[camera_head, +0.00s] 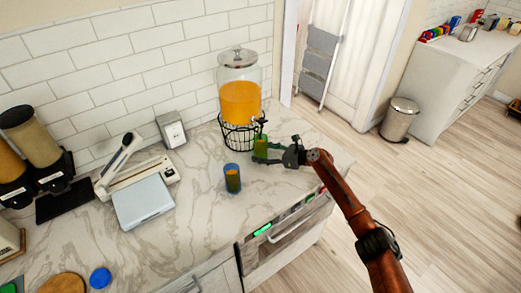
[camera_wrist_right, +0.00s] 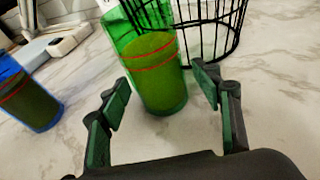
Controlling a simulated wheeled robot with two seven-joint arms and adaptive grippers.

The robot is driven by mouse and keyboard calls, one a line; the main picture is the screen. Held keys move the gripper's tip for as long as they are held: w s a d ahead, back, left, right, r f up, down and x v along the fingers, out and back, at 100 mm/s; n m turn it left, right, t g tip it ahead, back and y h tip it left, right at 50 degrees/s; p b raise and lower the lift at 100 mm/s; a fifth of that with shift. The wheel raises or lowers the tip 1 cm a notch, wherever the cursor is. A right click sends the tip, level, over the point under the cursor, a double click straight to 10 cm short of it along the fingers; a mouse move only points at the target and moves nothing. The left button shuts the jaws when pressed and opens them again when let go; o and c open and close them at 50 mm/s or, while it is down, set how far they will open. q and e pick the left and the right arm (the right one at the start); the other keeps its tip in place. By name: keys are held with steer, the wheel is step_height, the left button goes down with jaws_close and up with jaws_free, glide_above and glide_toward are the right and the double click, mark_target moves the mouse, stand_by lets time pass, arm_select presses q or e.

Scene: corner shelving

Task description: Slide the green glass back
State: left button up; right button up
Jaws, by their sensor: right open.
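The green glass (camera_head: 260,147) stands upright on the marble counter, in front of the wire stand of the drink dispenser. In the right wrist view the green glass (camera_wrist_right: 157,75) stands between the two fingers, toward their tips. It has red bands and a darker filling. My right gripper (camera_head: 268,152) is open around the glass; a gap shows on the right side, and I cannot tell if the left finger touches. It also shows in the right wrist view (camera_wrist_right: 160,95). My left gripper is not in view.
The dispenser (camera_head: 240,100) with orange liquid sits in a black wire stand (camera_wrist_right: 215,30) close behind the glass. A blue glass (camera_head: 232,178) stands to the left, also in the wrist view (camera_wrist_right: 28,95). Bare counter (camera_head: 200,190) lies left of the blue glass.

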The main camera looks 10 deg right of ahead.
mark_target(274, 169)
steer(key=c, duration=0.9)
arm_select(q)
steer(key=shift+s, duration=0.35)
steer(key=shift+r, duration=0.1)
arm_select(e)
steer(key=shift+s+d+r+p, duration=0.1)
steer(key=shift+s+d+p, duration=0.25)
steer(key=shift+s+p, duration=0.4)
steer(key=shift+s+d+p, duration=0.4)
steer(key=shift+s+p, duration=0.25)
steer(key=shift+p, duration=0.3)
steer(key=shift+s+d+p, duration=0.35)
steer(key=shift+s+p, duration=0.35)
steer(key=shift+p, duration=0.25)
steer(key=shift+s+d+p, duration=0.4)
steer(key=shift+s+p, duration=0.25)
steer(key=shift+p, duration=0.3)
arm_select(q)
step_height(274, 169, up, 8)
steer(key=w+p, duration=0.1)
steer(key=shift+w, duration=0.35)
arm_select(e)
steer(key=shift+s+d, duration=0.3)
steer(key=shift+s, duration=0.25)
steer(key=shift+w+d+f, duration=0.1)
steer(key=shift+d+f, duration=0.05)
steer(key=shift+f, duration=0.05)
